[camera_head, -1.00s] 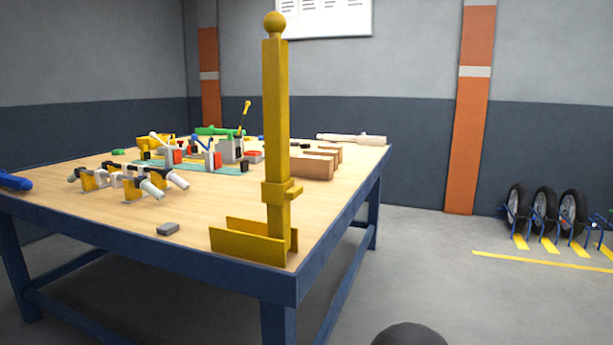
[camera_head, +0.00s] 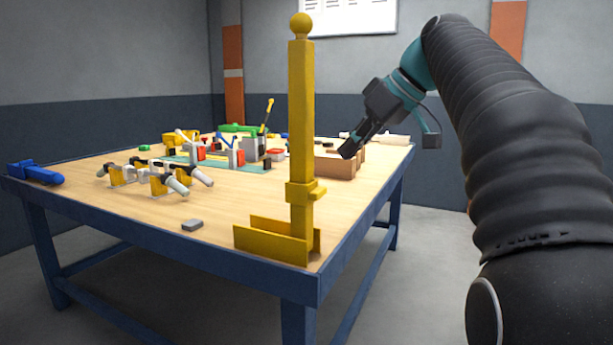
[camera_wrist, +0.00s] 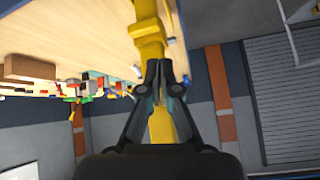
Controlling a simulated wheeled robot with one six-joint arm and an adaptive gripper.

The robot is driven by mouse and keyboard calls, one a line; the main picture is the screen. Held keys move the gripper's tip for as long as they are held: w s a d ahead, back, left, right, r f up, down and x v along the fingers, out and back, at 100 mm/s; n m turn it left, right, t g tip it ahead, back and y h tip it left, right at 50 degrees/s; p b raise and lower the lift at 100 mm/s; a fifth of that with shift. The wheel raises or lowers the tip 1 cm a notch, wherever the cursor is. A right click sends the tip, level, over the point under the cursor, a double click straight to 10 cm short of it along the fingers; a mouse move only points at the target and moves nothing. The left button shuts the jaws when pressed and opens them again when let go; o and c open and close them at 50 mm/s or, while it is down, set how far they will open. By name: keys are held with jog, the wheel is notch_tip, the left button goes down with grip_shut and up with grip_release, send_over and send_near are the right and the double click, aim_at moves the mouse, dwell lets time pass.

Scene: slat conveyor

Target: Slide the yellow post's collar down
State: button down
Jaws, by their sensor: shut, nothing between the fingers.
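The yellow post (camera_head: 301,110) stands upright at the table's near right corner, with a ball on top and a channel-shaped yellow base (camera_head: 262,241). Its collar (camera_head: 303,191), a square yellow sleeve with a small tab on its right side, sits low on the post, a gap above the base. My gripper (camera_head: 350,150) is shut and empty, to the right of the post and higher than the collar. In the wrist view, which looks upside down, the shut fingers (camera_wrist: 160,80) overlap the post (camera_wrist: 162,124), and the collar (camera_wrist: 145,28) shows beyond their tips. Nothing shows contact.
Brown blocks (camera_head: 335,166) lie on the table behind and right of the post. Clamps and other fixtures fill the table's middle and back. The air around the post's upper part looks clear.

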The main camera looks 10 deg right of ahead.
jog(key=w+d+r+n, duration=0.1)
jog(key=r, duration=0.1)
jog(key=w+d+r+n+y, duration=0.1)
jog(key=n, duration=0.1)
jog(key=shift+w+d+r, duration=0.1)
jog(key=shift+d+r, duration=0.25)
jog(key=shift+d, duration=0.05)
send_over(314, 188)
jog(key=s+d, duration=0.2)
jog(key=f, duration=0.6)
jog(key=shift+w+d+f, duration=0.1)
jog(key=shift+d+f, duration=0.1)
jog(key=shift+f, duration=0.2)
notch_tip(314, 188, down, 3)
jog(key=shift+w+a+f+b, duration=0.1)
jog(key=shift+b, duration=0.45)
jog(key=shift+f, duration=0.55)
notch_tip(314, 188, down, 8)
jog(key=b, duration=0.6)
jog(key=shift+r, duration=0.2)
